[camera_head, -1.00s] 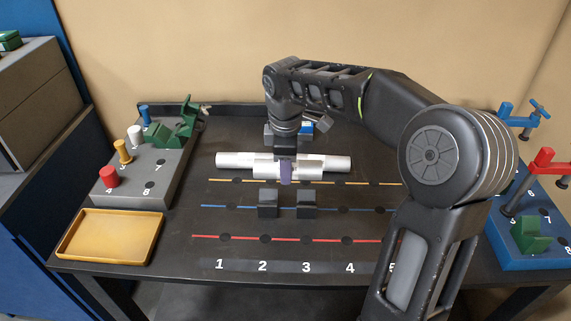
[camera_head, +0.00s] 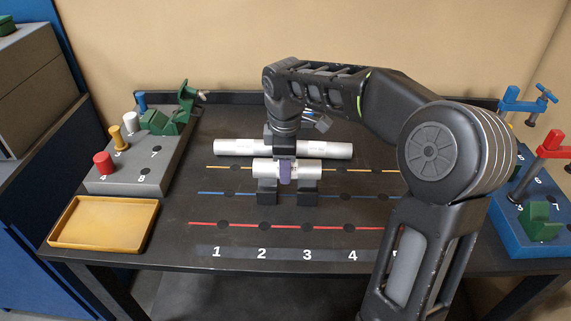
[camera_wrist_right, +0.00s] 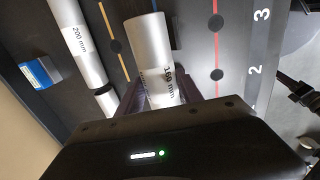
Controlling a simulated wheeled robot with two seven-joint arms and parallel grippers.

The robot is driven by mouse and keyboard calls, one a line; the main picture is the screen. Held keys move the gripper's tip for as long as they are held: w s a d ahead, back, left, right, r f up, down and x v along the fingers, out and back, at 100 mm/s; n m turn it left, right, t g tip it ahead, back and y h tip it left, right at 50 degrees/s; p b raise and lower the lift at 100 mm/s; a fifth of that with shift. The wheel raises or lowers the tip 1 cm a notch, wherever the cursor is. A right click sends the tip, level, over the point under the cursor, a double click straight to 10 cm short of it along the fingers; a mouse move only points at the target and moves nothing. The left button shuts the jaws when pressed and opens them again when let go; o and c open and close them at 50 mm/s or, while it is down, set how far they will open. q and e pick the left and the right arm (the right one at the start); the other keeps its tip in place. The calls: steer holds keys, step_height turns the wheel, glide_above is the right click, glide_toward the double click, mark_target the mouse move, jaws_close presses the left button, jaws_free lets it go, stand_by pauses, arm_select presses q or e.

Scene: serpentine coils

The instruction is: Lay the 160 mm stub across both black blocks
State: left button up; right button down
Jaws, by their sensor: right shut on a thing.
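My right gripper (camera_head: 285,174) is shut around the middle of the silvery 160 mm stub (camera_head: 307,170), which lies level, left to right. In the right wrist view the label "160 mm" shows on the stub (camera_wrist_right: 150,45) between my fingers (camera_wrist_right: 165,92). The two black blocks, left (camera_head: 267,194) and right (camera_head: 307,194), stand side by side near the blue line. The stub overlaps the blocks' upper back edges in the head view; I cannot tell whether it touches them. My left gripper is out of view.
A longer 200 mm tube (camera_head: 232,147) lies just behind the stub, parallel to it. A yellow tray (camera_head: 102,245) and a grey peg block (camera_head: 128,181) stand at left. A blue fixture block (camera_head: 532,238) is at right. The table front is clear.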

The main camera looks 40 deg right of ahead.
stand_by(0.3)
steer(key=shift+f, duration=0.2)
steer(key=shift+f+b, duration=0.85)
steer(key=shift+f, duration=0.3)
steer(key=shift+f, duration=0.15)
steer(key=shift+f+b, duration=0.4)
steer(key=shift+f, duration=0.1)
steer(key=c, duration=0.7)
jaws_free()
steer(key=shift+f, duration=0.1)
